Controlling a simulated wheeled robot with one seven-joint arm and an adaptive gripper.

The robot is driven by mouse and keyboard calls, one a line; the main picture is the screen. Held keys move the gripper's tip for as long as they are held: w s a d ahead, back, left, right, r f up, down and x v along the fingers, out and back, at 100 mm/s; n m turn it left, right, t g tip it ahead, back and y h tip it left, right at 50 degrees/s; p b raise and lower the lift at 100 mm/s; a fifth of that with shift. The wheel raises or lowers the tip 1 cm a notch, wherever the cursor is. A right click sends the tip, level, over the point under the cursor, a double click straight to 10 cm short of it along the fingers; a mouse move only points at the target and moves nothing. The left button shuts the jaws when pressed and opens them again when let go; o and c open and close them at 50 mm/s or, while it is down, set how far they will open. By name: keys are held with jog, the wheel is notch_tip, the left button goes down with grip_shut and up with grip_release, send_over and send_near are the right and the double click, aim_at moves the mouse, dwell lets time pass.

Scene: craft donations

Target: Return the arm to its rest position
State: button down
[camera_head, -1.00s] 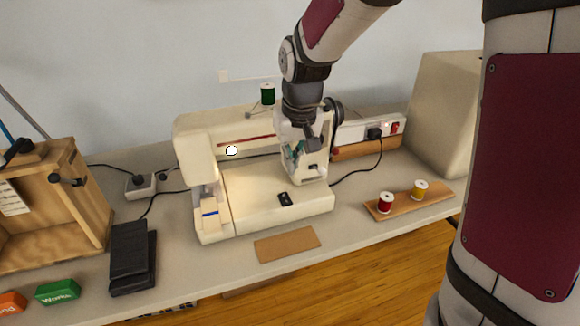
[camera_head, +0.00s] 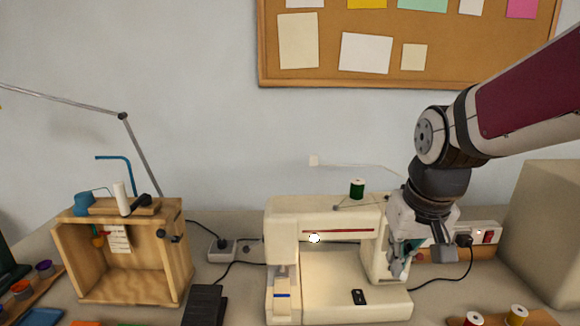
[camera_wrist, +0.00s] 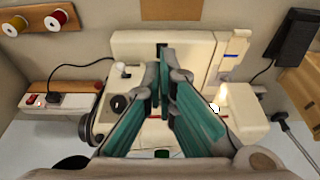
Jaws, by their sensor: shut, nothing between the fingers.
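My gripper (camera_head: 402,264) hangs from my arm in front of the right end of the cream sewing machine (camera_head: 282,213) in the head view. It hides part of the machine's right pillar. In the wrist view my gripper (camera_wrist: 163,85) shows its two teal-lined fingers drawn together at the tips, with nothing between them. The sewing machine (camera_wrist: 205,58) lies beyond and below the fingers there. I cannot tell the exact gap between my gripper and the machine.
A green thread spool (camera_head: 357,189) stands on top of the machine. A power strip (camera_head: 487,237) and a large beige box (camera_head: 545,215) are at the right. Red (camera_head: 473,319) and yellow (camera_head: 517,315) spools stand at the front right. A wooden box (camera_head: 70,262) is at the left.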

jog(key=s+r+p, duration=0.2)
jog(key=s+r, duration=0.1)
jog(key=s, duration=0.7)
jog(key=s+r+t+p, duration=0.1)
jog(key=s+r, duration=0.3)
jog(key=s, duration=0.6)
jog(key=shift+r+p, duration=0.2)
jog(key=shift+p, duration=0.45)
